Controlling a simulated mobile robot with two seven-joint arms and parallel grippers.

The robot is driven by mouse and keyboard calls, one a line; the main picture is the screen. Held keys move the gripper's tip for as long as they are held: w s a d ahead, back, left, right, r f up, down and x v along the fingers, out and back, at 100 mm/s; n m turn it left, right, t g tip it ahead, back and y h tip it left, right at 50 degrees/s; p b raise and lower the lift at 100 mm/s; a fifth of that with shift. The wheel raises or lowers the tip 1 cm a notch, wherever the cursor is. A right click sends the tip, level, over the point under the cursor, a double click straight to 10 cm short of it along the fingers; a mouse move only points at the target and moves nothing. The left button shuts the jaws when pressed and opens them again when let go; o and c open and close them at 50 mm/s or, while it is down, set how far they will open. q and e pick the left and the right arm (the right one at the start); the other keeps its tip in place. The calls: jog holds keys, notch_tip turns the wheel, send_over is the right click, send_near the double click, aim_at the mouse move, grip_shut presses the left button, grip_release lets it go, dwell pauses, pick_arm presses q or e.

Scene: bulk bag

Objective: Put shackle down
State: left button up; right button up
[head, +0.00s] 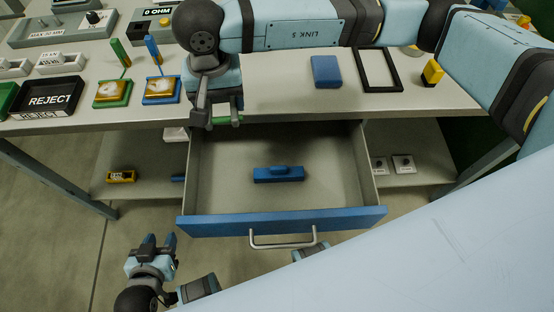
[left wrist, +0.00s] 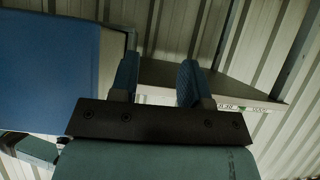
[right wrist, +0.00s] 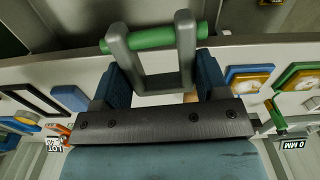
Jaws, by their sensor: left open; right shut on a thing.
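The shackle, a grey U-shaped body with a green pin (right wrist: 152,38), is held in my right gripper (right wrist: 163,78). In the head view, the shackle's green pin (head: 229,121) hangs at the table's front edge, above the back left part of the open drawer (head: 310,222). My right gripper (head: 217,92) points down there, shut on the shackle; my arm hides part of the table behind it. My left gripper (head: 157,242) is open and empty, low at the left in front of the drawer. Its spread fingers also show in the left wrist view (left wrist: 159,75).
The drawer holds a blue block with a raised grip (head: 278,175); its floor is otherwise clear. On the table are a black REJECT tray (head: 50,100), green and blue gauge stands (head: 112,94), a blue block (head: 326,71), a black frame (head: 378,70) and a yellow-black item (head: 432,73).

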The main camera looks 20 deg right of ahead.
jog(key=m+b, duration=0.1)
jog(key=b, duration=0.1)
send_over(226, 180)
notch_tip(226, 180, down, 4)
notch_tip(226, 180, down, 20)
jog(key=shift+b, duration=0.6)
jog(key=shift+f+b, duration=0.25)
jog(key=shift+b, duration=0.05)
jog(key=o, duration=1.1)
jog(key=shift+r, duration=0.1)
notch_tip(226, 180, up, 12)
jog(key=shift+r+p, duration=0.15)
jog(key=shift+p, duration=0.6)
